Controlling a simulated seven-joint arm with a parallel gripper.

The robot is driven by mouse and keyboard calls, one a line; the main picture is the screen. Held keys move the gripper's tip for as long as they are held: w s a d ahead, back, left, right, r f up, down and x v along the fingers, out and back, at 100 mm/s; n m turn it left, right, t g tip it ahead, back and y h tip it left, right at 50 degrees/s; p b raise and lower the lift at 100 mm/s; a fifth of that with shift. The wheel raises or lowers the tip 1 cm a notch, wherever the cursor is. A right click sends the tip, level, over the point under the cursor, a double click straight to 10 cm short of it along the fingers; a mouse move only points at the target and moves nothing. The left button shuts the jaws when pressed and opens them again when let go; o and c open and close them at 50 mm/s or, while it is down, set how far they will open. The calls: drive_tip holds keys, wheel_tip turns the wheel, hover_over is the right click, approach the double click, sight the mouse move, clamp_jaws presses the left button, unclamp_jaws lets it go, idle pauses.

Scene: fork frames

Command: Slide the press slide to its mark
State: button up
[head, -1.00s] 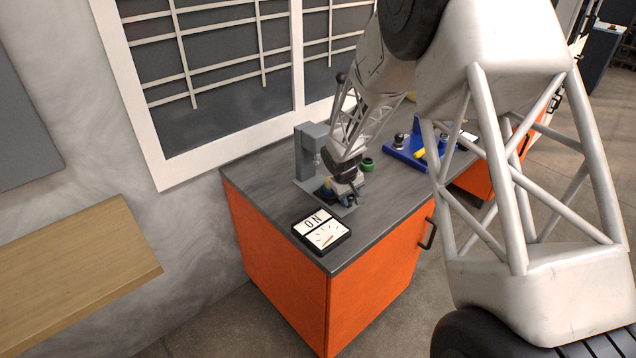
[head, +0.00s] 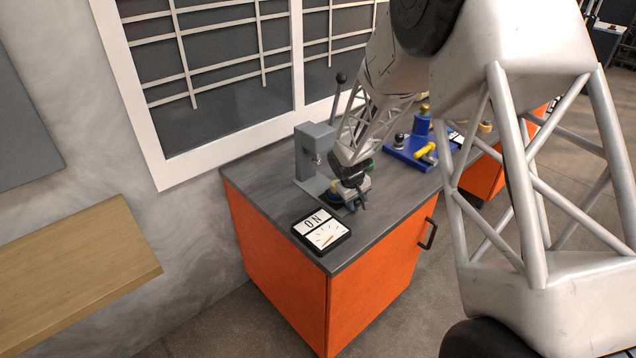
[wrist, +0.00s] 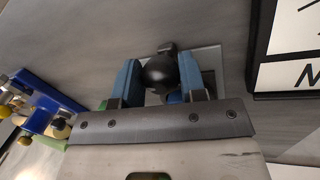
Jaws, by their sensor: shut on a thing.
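The grey press (head: 308,150) stands on the dark worktop, at its back left corner in the head view. My gripper (head: 350,202) is low over the worktop, just in front and to the right of the press. In the wrist view its two blue fingers (wrist: 160,88) are on either side of a round black knob (wrist: 158,72), and the gripper is shut on it. A pale grey plate (wrist: 209,58) shows beneath the knob. The knob is hidden by my gripper in the head view. I cannot make out the mark.
A blue fixture (head: 408,150) with a yellow handle stands to the right. A lever with a black ball (head: 341,78) rises behind my arm.

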drive_tip(key=shift+s+d, duration=0.4)
drive_tip(key=shift+d, duration=0.05)
drive_tip(key=shift+s+d, duration=0.45)
drive_tip(key=o, duration=1)
drive_tip(key=shift+r, duration=0.1)
drive_tip(key=v, duration=0.7)
drive_tip(key=shift+r, duration=0.35)
drive_tip(key=shift+s+a, duration=0.1)
